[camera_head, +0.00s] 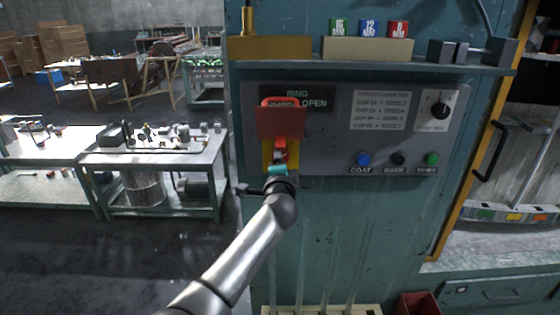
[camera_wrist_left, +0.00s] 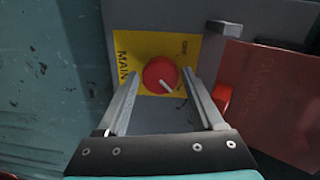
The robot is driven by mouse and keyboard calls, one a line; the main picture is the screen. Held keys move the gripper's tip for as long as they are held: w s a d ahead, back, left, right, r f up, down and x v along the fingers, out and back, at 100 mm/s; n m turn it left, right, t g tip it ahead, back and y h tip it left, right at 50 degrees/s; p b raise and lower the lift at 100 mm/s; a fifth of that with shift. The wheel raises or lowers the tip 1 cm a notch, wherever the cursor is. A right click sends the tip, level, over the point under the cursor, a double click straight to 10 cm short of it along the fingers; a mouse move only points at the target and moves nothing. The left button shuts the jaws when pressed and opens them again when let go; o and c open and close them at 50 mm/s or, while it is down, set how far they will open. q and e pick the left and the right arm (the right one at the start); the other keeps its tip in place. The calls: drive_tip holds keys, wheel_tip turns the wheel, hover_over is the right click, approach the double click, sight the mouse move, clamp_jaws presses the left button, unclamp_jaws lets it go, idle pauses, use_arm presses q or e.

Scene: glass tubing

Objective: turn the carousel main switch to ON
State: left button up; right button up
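The main switch is a round red knob (camera_wrist_left: 160,74) with a white pointer line on a yellow plate (camera_wrist_left: 128,50) marked MAIN. In the left wrist view the line slants toward the lower right; small lettering near the plate's upper right is hard to read. My left gripper (camera_wrist_left: 162,88) is open, its fingers on either side of the knob; I cannot tell whether they touch it. In the head view the yellow plate (camera_head: 267,155) shows below a dark red cover plate (camera_head: 280,122), with my left gripper (camera_head: 279,170) in front. My right gripper is not in view.
The dark red plate (camera_wrist_left: 275,95) is close to the right finger in the wrist view. The grey panel also holds a black rotary knob (camera_head: 439,110) and blue, black and green buttons. A shelf (camera_head: 380,66) with small boxes juts out above.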

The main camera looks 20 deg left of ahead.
use_arm(q)
drive_tip(key=shift+o, duration=1.2)
drive_tip(key=s+d+f+n+b, duration=0.1)
drive_tip(key=s+d+n+b, duration=0.2)
drive_tip(key=s+n+b, duration=0.95)
drive_tip(key=s+d+f+g+h, duration=0.1)
drive_tip(key=s+f+g+h, duration=0.1)
drive_tip(key=f, duration=1.3)
drive_tip(key=s+d+f+g+h, duration=0.2)
drive_tip(key=f, duration=1.3)
drive_tip(key=shift+s+d+f+g+p, duration=0.2)
drive_tip(key=shift+f+g+p, duration=0.1)
drive_tip(key=shift+p, duration=0.1)
